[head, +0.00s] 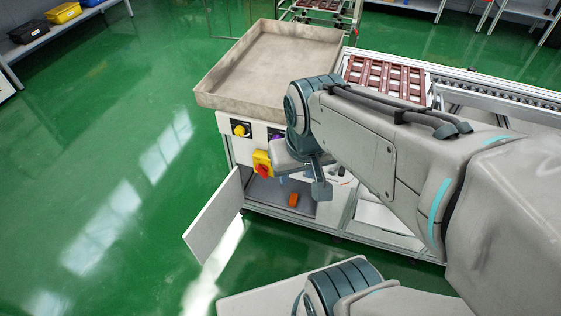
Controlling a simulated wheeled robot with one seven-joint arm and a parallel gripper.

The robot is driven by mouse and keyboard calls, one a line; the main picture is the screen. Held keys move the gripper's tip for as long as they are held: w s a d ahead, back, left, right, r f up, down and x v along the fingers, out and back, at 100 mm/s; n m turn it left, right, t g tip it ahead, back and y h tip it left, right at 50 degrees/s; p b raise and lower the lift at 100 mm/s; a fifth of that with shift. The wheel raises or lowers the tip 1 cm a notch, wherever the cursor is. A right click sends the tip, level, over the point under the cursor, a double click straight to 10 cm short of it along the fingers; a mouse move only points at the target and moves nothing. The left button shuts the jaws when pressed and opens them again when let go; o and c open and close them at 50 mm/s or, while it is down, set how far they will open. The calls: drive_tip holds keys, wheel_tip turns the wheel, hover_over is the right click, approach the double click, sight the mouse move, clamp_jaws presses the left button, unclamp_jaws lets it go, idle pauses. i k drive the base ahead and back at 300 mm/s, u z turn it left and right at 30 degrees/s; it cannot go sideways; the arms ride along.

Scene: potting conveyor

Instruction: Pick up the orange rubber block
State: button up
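The orange rubber block (293,199) is small and lies on the floor of an open cabinet compartment under the bench. My gripper (320,190) is in front of the cabinet, above and to the right of the block in the picture. A grey fingertip pad points down there and looks apart from the block. The block shows no contact with the gripper.
The cabinet door (215,218) stands open to the left. A yellow box with a red knob (263,170) sits at the compartment's upper left. A grey tray (225,99) tops the bench, with a brown slatted rack (385,75) to its right. Green floor (110,150) is clear at left.

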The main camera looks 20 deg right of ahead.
sight(293, 196)
drive_tip(key=u, duration=0.55)
drive_tip(key=k, duration=1.3)
drive_tip(key=z, duration=0.05)
drive_tip(key=i, duration=0.5)
drive_tip(key=z, duration=0.8)
drive_tip(key=i, duration=0.35)
drive_tip(key=z, duration=0.25)
